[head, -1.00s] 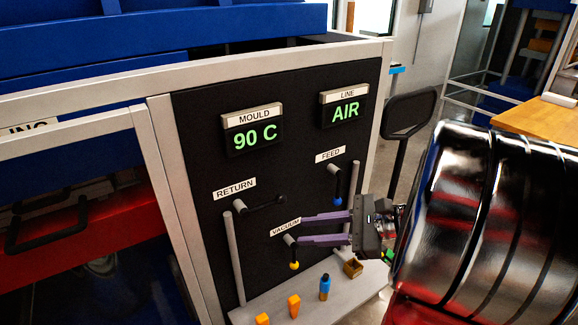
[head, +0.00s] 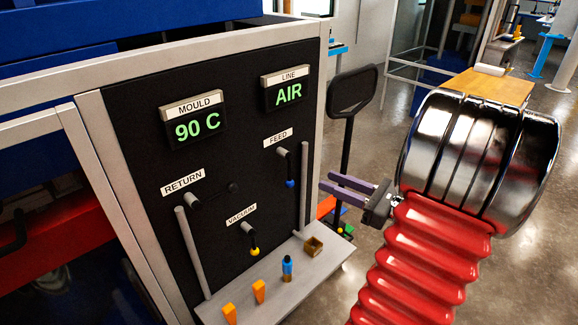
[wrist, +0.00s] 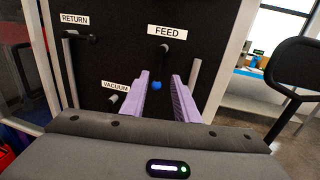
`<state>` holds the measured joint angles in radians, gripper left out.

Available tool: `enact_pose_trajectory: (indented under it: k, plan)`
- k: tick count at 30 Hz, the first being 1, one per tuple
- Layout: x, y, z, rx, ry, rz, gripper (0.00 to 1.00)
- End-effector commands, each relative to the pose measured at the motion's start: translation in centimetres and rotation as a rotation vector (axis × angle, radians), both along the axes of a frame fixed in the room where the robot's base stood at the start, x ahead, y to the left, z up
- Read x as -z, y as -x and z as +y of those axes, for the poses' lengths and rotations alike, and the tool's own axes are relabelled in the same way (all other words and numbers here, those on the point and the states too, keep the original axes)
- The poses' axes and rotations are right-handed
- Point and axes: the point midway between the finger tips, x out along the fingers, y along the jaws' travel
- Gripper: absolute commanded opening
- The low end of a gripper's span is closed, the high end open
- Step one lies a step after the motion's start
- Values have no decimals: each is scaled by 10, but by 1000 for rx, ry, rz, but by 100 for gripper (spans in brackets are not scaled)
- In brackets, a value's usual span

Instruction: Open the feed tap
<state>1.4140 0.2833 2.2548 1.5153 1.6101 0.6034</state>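The feed tap (head: 289,168) is on the black panel under the FEED label (head: 278,137). Its dark lever hangs straight down and ends in a blue tip. My gripper (head: 324,182) is open and empty, to the right of the tap in the head view and apart from it. In the wrist view the two purple fingers (wrist: 160,78) point at the panel, and the tap's blue tip (wrist: 156,85) shows between them. The remaining distance to the tip is hard to tell.
The return tap (head: 190,201) has its lever sideways; the vacuum tap (head: 250,238) hangs down with a yellow tip. Grey upright bars (head: 304,190) flank the taps. A ledge (head: 262,296) below holds orange pieces, a blue bottle and a small box. Displays read 90 C and AIR.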

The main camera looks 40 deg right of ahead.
Motion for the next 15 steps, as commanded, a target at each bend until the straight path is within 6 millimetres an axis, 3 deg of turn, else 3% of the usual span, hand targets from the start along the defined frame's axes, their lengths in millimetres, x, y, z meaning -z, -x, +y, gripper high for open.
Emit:
enact_pose_trajectory:
  k: [7,15]
  plan:
    - [0,-15,4,-3,1,1,28]
    - [0,-47,12,-5,1,1,28]
